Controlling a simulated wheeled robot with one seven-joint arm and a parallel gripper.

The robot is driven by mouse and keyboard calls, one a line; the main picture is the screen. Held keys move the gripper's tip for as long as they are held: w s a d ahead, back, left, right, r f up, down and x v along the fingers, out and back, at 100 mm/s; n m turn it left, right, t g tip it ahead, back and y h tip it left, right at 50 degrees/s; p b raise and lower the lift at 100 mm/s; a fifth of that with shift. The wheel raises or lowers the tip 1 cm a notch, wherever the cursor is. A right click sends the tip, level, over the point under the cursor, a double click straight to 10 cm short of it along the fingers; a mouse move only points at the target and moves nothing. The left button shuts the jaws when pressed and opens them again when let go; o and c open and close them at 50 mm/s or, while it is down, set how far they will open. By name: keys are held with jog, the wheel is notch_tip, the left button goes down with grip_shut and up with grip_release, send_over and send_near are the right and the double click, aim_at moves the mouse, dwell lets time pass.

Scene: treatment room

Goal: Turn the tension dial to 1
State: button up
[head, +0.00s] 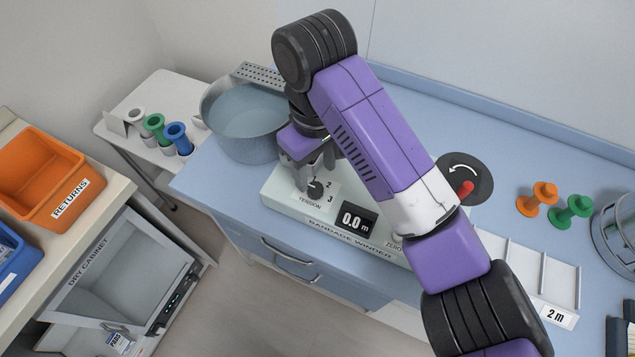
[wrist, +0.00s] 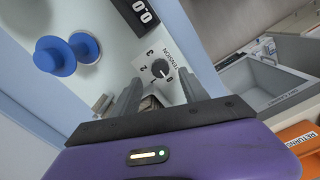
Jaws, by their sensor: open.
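The tension dial (head: 316,189) is a small dark round knob on the pale bandage winder (head: 275,195), by the printed 2 and 3. My arm hides part of the winder.
A blue spool (wrist: 65,52) shows beside the winder's display in the wrist view. A metal basin (head: 245,125) stands close left of my gripper. A red crank handle (head: 466,188) and orange (head: 538,199) and green (head: 570,211) spools are to the right.

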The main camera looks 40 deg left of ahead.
aim_at(315, 187)
notch_tip(315, 187, down, 6)
jog(key=shift+r, duration=0.15)
jog(key=shift+c, duration=0.4)
grip_shut()
